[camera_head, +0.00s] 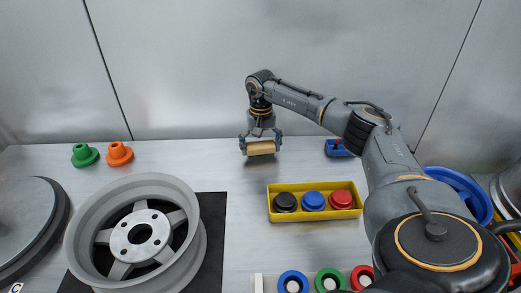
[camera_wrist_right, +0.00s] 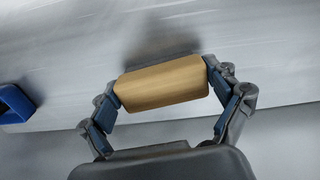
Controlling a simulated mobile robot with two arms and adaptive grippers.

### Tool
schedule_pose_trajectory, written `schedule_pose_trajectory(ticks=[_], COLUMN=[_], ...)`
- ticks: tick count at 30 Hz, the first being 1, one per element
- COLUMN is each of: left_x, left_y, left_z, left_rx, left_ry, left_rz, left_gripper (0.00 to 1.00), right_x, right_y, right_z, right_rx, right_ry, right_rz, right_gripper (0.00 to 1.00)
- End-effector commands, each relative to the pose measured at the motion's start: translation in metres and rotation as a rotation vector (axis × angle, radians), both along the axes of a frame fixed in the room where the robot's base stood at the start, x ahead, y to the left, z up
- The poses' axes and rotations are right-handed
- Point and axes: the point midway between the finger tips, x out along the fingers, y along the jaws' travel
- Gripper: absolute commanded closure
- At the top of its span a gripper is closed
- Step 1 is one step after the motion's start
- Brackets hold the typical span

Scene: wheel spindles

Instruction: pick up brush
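The brush (camera_head: 261,148) shows as a light wooden block near the back of the table, left of the yellow tray. My right gripper (camera_head: 261,140) reaches down over it with one finger at each end. In the right wrist view, the brush (camera_wrist_right: 163,83) lies between the fingertips of my right gripper (camera_wrist_right: 162,85), which appear to touch both its ends. The underside of the brush is hidden, and I cannot tell whether it rests on the table. My left gripper is not in view.
A yellow tray (camera_head: 315,215) holds black, blue and red knobs. A wheel rim (camera_head: 190,215) lies on a black mat (camera_head: 213,235). Green (camera_head: 84,155) and orange (camera_head: 119,153) spindles stand back left. A blue object (camera_head: 337,149) is right of the brush. A metal wall is behind.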

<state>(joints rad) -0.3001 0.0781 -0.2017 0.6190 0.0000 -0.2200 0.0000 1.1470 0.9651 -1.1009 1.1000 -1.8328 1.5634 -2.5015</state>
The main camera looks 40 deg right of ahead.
Motion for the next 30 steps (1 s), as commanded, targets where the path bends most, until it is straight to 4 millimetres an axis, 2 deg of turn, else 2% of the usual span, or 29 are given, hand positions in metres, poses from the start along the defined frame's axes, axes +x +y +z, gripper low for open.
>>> schedule_pose_trajectory(ticks=[9, 14, 20, 30], left_x=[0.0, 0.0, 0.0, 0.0], left_y=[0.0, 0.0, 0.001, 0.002], left_z=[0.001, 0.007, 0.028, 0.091], left_rx=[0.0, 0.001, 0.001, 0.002], left_ry=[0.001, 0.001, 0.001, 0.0], left_rz=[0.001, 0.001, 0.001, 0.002], left_gripper=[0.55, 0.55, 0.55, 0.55], right_x=[0.0, 0.0, 0.0, -0.002], right_y=[0.0, 0.0, 0.0, 0.05], right_z=[0.001, 0.009, 0.037, 0.1], right_rx=[0.0, 0.0, -0.001, 0.001], right_ry=[0.0, 0.0, -0.001, -0.001], right_rz=[0.0, 0.0, 0.0, 0.006], right_gripper=[0.43, 0.43, 0.43, 0.43])
